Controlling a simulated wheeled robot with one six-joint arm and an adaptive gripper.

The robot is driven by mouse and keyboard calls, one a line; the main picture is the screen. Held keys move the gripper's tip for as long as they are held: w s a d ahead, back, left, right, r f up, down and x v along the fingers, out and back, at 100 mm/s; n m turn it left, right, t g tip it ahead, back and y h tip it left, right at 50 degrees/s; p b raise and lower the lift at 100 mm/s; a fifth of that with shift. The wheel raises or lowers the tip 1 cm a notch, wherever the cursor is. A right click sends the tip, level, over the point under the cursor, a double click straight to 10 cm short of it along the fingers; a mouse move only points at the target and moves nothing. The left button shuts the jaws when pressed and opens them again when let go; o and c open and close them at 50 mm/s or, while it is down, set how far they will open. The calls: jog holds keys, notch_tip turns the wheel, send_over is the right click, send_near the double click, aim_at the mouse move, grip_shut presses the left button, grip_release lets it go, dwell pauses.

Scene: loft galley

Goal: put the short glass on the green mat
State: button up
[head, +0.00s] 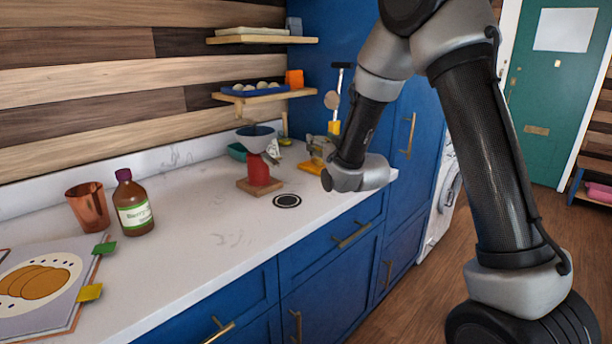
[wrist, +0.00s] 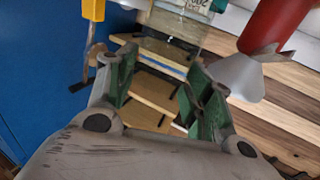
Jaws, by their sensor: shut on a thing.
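My gripper (head: 322,150) is above the far end of the counter, partly hidden behind my own wrist in the head view. In the wrist view its green-padded fingers (wrist: 162,70) stand apart around a clear, see-through thing, which looks like the short glass (wrist: 166,46). Its outline is hard to separate from the shelves behind it. The wrist picture is upside down. I cannot make out a green mat with certainty in either view.
A round black coaster (head: 287,201) lies in front. A brown bottle (head: 133,205), copper cup (head: 88,208) and open book (head: 45,285) stand nearer. Shelves (head: 262,94) hang behind. Mid-counter is clear.

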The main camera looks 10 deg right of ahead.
notch_tip(320, 180, down, 9)
jog(key=shift+f, duration=0.1)
dwell(0.4)
jog(key=o, duration=1.1)
jog(key=shift+f, duration=0.1)
